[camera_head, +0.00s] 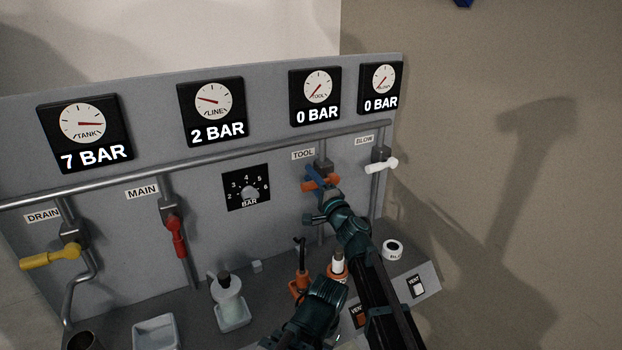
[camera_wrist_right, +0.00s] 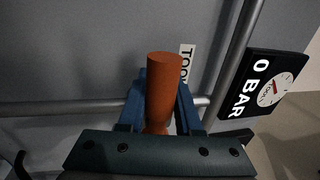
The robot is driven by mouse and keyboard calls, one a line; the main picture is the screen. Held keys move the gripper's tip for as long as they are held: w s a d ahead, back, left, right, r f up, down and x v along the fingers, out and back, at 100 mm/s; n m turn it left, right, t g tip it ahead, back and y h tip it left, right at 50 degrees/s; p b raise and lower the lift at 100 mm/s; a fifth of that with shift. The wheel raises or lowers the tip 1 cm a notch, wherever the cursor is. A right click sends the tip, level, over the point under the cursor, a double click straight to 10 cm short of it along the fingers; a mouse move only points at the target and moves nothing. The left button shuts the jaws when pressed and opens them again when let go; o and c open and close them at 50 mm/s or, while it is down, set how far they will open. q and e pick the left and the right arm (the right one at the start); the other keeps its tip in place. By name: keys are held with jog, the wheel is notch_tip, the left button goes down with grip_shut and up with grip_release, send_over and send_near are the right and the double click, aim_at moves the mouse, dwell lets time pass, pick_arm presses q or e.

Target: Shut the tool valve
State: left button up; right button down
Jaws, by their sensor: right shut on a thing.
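The orange tool valve handle (camera_head: 328,180) is on the grey panel below the TOOL label (camera_head: 303,154). It looks roughly crosswise to its vertical pipe, partly covered by my gripper. My right gripper (camera_head: 314,178) is at this handle. In the right wrist view its blue fingers (camera_wrist_right: 161,95) lie on both sides of the orange handle (camera_wrist_right: 164,82), shut on it. The tool gauge (camera_head: 316,94) reads 0 BAR. My left gripper does not show.
The white blow handle (camera_head: 381,165) is close to the right. The red main handle (camera_head: 178,236) hangs down, and the yellow drain handle (camera_head: 50,257) points left.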

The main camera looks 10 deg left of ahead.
dwell(0.5)
jog(key=c, duration=0.6)
grip_release()
jog(key=b+v, duration=0.2)
jog(key=v, duration=1.1)
jog(key=shift+s+d+b, duration=0.25)
jog(key=shift+s+b, duration=0.05)
jog(key=shift+b, duration=0.05)
